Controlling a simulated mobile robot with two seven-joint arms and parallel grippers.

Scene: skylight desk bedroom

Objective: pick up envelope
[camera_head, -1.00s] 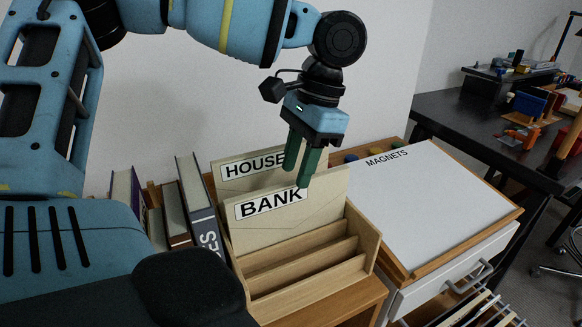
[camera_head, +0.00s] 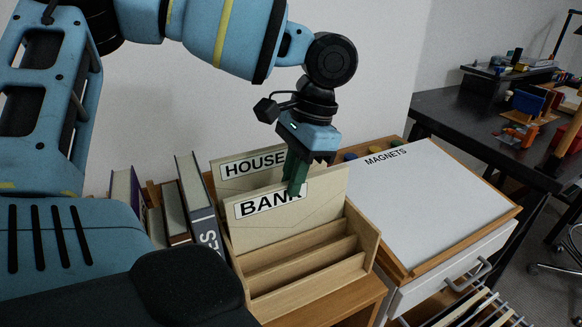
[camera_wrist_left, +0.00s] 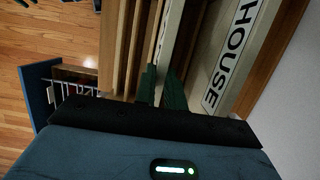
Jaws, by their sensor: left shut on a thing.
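The cream envelope labelled BANK (camera_head: 285,228) stands upright in a slot of the wooden letter rack (camera_head: 308,284). My left gripper (camera_head: 295,188) points down and is shut on its top edge, one finger in front covering the end of the label. In the left wrist view, the left gripper (camera_wrist_left: 162,80) has the envelope's edge (camera_wrist_left: 168,35) between its green fingers. A second cream envelope labelled HOUSE (camera_head: 232,170) stands in the slot behind. It also shows in the left wrist view (camera_wrist_left: 240,30). My right gripper is not in view.
Several books and binders (camera_head: 197,205) stand close to the left of the rack. A white board labelled MAGNETS (camera_head: 430,205) lies to the right, above a white drawer (camera_head: 440,285). A white wall is behind. The rack's front slots are empty.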

